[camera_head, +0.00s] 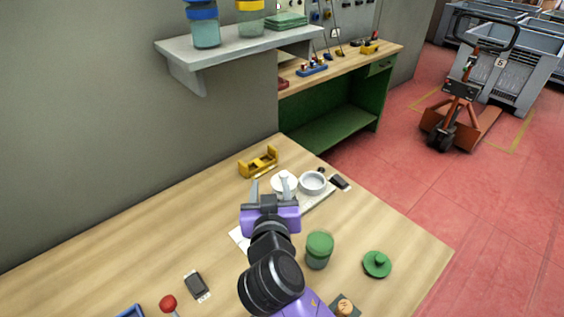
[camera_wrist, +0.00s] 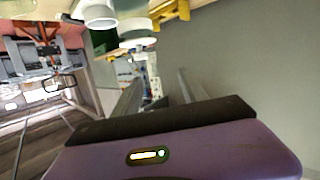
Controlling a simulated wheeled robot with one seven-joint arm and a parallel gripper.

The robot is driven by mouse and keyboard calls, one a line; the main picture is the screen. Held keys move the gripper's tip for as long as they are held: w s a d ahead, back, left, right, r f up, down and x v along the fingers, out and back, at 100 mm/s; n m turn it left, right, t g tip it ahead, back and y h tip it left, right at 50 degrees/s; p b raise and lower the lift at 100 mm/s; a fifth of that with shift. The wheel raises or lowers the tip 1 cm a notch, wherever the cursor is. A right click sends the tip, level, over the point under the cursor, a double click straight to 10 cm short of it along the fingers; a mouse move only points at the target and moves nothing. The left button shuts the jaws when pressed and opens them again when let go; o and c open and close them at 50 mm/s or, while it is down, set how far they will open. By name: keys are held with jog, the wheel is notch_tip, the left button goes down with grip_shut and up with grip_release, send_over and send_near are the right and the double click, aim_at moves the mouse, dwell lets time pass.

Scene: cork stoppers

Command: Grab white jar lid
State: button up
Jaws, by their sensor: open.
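The white jar lid (camera_head: 279,182) is a round white piece on the wooden table, partly hidden by my gripper in the head view. What seems to be the same lid shows at the top of the wrist view (camera_wrist: 137,36). An open white jar (camera_head: 313,184) stands just right of it on a pale tray (camera_head: 322,199); a white round body, likely this jar, shows at the wrist view's top edge (camera_wrist: 98,14). My gripper (camera_head: 270,187) is open, its fingers pointing toward the lid. Nothing shows between the fingers. Whether a finger touches the lid cannot be told.
A yellow tape dispenser (camera_head: 258,162) sits behind the lid, and a dark item (camera_head: 340,182) lies right of the jar. A green-topped jar (camera_head: 319,252) and a green lid (camera_head: 377,265) are nearer, at right. The table's left part is mostly clear.

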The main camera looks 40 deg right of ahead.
aim_at(284, 175)
jog(key=shift+m+g+h, duration=0.4)
jog(key=shift+m+g, duration=0.3)
jog(key=shift+m, duration=0.2)
jog(key=w+d+f+p, duration=0.1)
jog(key=d, duration=0.1)
jog(key=w+d+f, duration=0.1)
jog(key=d, duration=0.1)
jog(key=w+d+f+p, duration=0.1)
jog(key=d, duration=0.1)
jog(key=shift+w+d+f+p, duration=0.15)
jog(key=shift+d+p, duration=0.2)
jog(key=shift+d, duration=0.05)
jog(key=shift+w+d+f, duration=0.2)
jog(key=shift+d, duration=0.05)
grip_shut()
